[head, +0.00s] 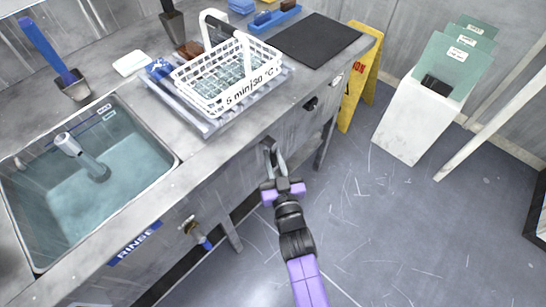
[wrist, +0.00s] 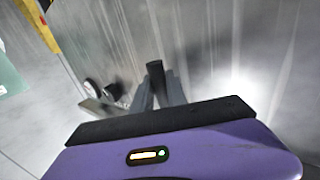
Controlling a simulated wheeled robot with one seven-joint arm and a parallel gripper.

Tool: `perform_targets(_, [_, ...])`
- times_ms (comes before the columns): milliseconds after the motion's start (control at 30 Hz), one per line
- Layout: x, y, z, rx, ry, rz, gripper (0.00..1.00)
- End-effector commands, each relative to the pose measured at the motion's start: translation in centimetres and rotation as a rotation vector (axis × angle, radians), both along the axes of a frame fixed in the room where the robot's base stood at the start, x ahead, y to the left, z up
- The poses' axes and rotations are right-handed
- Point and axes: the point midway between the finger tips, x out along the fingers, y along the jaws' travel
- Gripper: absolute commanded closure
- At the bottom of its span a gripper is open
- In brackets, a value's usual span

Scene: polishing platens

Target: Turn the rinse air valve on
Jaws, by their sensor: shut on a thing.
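A brass valve (head: 188,226) with a blue handle (head: 205,243) sits on the front of the bench, below the sink and right of the blue RINSE label (head: 134,243). My gripper (head: 274,153) is at the bench front, right of and above that valve, and apart from it. In the wrist view my gripper (wrist: 158,90) has its grey fingers shut on a small dark handle (wrist: 155,70) against the metal panel. Fingers and glare hide most of that handle, so I cannot tell its setting.
A black knob (head: 311,103) sits on the panel farther right. The water-filled sink (head: 172,160), a white wire basket (head: 205,92) and a black mat (head: 318,40) are on the bench. A yellow sign (head: 358,85) and a white bin (head: 405,125) stand right.

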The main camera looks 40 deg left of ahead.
Motion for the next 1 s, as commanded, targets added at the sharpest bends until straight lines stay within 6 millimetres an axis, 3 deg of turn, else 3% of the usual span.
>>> perform_targets(367, [0.9, -0.1, -0.9, -0.011, -0.144, -0.001, 1.00])
perform_targets(1000, [4.4, -0.4, 0.6, -0.058, -0.737, -0.001, 1.00])
